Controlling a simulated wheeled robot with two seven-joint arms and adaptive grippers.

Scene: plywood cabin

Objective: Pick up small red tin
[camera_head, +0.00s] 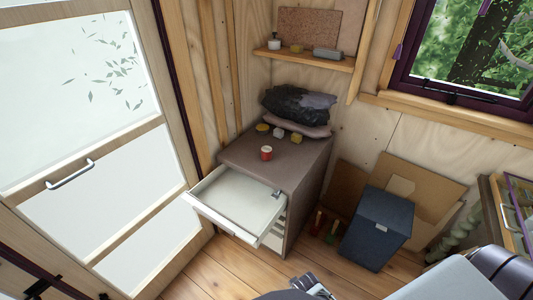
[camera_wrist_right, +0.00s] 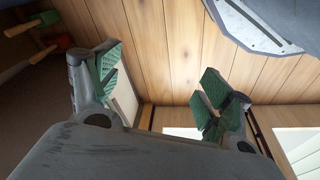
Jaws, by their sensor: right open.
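A small red tin (camera_head: 266,153) with a pale top stands upright on top of the brown cabinet (camera_head: 240,155), near its front edge, in the head view. My right gripper (camera_head: 318,289) shows at the bottom edge of the head view, low in front of the cabinet and well apart from the tin. In the right wrist view my right gripper (camera_wrist_right: 158,92) is open, its green-padded fingers wide apart with nothing between them. The tin does not show in the wrist view. My left gripper is not in view.
The cabinet's white top drawer (camera_head: 225,205) is pulled out below the tin. Behind the tin are small tins (camera_head: 279,133) and dark bags (camera_head: 298,104). A dark blue box (camera_head: 376,228) stands on the floor to the right, beside red and green items (camera_head: 325,225). A shelf (camera_head: 305,59) hangs above.

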